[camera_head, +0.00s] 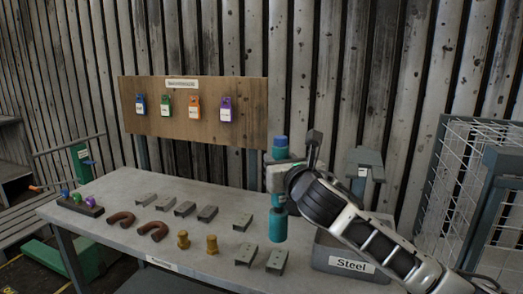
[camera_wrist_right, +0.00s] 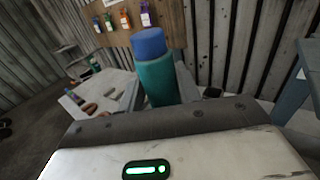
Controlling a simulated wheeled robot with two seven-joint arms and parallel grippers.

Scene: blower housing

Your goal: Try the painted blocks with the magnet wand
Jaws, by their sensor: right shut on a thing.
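The wand (camera_head: 278,225) is a teal cylinder with a blue top, held upright. My right gripper (camera_head: 281,178) is shut around its upper part. The wand (camera_wrist_right: 160,80) also rises beyond the gripper in the right wrist view. Its lower end is just above or at the table, behind a grey block (camera_head: 277,262); I cannot tell whether they touch. My left gripper is out of view.
A grey bin labelled Steel (camera_head: 328,262) stands at the table's right, partly behind my right arm. A board (camera_head: 180,120) with coloured tags hangs behind.

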